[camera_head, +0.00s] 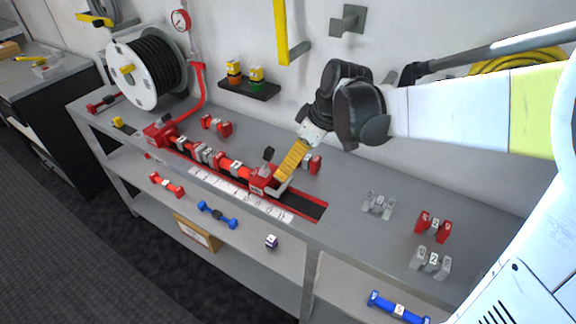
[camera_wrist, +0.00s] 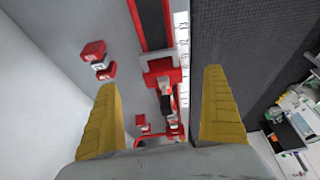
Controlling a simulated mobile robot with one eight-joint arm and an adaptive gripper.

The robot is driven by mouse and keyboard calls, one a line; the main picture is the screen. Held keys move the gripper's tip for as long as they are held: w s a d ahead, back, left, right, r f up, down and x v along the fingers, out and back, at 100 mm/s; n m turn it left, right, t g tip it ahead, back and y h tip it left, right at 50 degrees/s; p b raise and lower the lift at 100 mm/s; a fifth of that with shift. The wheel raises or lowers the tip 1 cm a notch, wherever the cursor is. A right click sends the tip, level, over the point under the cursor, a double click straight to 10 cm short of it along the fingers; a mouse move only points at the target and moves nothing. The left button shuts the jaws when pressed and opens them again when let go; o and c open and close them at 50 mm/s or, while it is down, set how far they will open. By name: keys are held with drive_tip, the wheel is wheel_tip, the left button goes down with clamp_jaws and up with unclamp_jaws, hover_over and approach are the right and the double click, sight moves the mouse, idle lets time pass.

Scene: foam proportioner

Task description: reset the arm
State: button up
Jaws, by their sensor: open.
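My gripper (camera_head: 284,173) has yellow ribbed fingers, and in the head view it points down over the workbench at the right end of a red pipe assembly (camera_head: 232,166). In the wrist view, my gripper (camera_wrist: 161,78) shows its two fingers wide apart with nothing held between them. A red end block (camera_wrist: 160,74) of the assembly shows beyond and between the fingers. From the head view I cannot tell whether a finger touches the end block (camera_head: 262,182). My dark wrist and white arm reach in from the right.
A hose reel (camera_head: 124,72) stands at the back left. A small shelf (camera_head: 247,88) holds two yellow-topped bottles. A grey fitting (camera_head: 379,204) and a red fitting (camera_head: 433,226) lie on the bench right of the gripper. The wall is close behind; a yellow bar (camera_head: 281,35) hangs there.

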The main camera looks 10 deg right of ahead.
drive_tip(key=shift+s+r, duration=0.1)
drive_tip(key=shift+r, duration=0.2)
drive_tip(key=s+d+r+m+t+h, duration=0.1)
drive_tip(key=s+m, duration=0.3)
drive_tip(key=s, duration=0.4)
drive_tip(key=s+d+r+m+t+h, duration=0.1)
drive_tip(key=s+d+m+t+h, duration=0.1)
drive_tip(key=s+m, duration=0.3)
drive_tip(key=s+t, duration=0.1)
drive_tip(key=s, duration=0.2)
drive_tip(key=shift+s+r, duration=0.35)
drive_tip(key=shift+r, duration=0.05)
drive_tip(key=shift+d, duration=0.1)
idle(0.6)
